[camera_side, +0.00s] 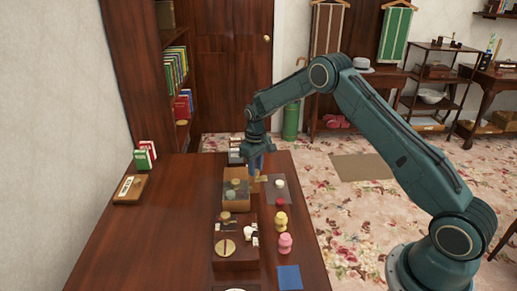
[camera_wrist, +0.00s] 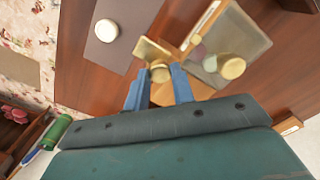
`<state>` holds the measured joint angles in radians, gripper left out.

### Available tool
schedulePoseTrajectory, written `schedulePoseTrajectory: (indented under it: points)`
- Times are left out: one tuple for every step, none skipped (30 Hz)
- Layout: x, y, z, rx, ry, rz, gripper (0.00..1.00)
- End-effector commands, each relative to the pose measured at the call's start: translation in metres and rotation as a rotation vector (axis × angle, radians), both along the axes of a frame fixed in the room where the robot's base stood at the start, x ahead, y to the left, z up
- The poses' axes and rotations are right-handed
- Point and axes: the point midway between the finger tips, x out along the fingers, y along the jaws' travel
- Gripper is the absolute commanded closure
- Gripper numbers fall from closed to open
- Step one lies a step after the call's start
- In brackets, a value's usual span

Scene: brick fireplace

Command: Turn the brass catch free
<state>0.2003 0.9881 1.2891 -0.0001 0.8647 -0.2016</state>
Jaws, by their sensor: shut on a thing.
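My gripper (camera_side: 256,167) points down at the far right side of a small wooden box (camera_side: 237,205) on the table. In the wrist view, the blue fingers of my gripper (camera_wrist: 159,73) are shut on the round knob of the brass catch (camera_wrist: 160,74). A flat brass-coloured piece (camera_wrist: 150,50) shows just past the fingertips. The box also shows in the wrist view (camera_wrist: 203,22), with a clear pane and round pale pieces inside. In the side view the catch is small and partly hidden by my fingers, so its turn angle cannot be told.
A grey mat (camera_side: 270,195) with a white round piece (camera_side: 279,184) lies right of the box. Red, yellow and pink pieces (camera_side: 284,243) stand along the right edge. A second wooden box (camera_side: 236,262) is nearer the camera. The table's left half is mostly clear.

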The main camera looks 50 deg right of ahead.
Motion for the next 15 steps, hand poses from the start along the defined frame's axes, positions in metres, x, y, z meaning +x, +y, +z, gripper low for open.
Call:
schedulePoseTrajectory:
  points:
    - [0.0004, -0.0001, 0.0011, 0.000, -0.001, 0.007, 0.98]
    - [0.0004, -0.0001, 0.0011, 0.000, -0.001, 0.010, 0.98]
    - [0.0004, -0.0001, 0.0011, 0.000, -0.001, 0.013, 0.98]
    - [0.0004, -0.0001, 0.0011, 0.000, -0.001, 0.015, 0.98]
    - [0.0004, -0.0001, 0.0011, 0.000, -0.002, 0.016, 0.98]
    - [0.0004, -0.0001, 0.0011, 0.000, -0.002, 0.016, 0.98]
    - [0.0005, -0.0001, 0.0011, 0.000, -0.002, 0.016, 0.98]
    - [0.0005, -0.0001, 0.0011, 0.000, -0.002, 0.016, 0.98]
    - [0.0005, -0.0001, 0.0011, 0.000, -0.002, 0.016, 0.98]
    - [0.0005, -0.0001, 0.0011, 0.000, -0.002, 0.016, 0.98]
    - [0.0005, -0.0001, 0.0011, 0.000, -0.002, 0.016, 0.98]
    - [0.0005, -0.0001, 0.0011, 0.000, -0.002, 0.016, 0.98]
    - [0.0005, -0.0001, 0.0011, 0.000, -0.002, 0.016, 0.98]
    - [0.0005, -0.0001, 0.0011, 0.000, -0.002, 0.016, 0.74]
    - [0.0006, -0.0001, 0.0011, 0.000, -0.002, 0.016, 0.66]
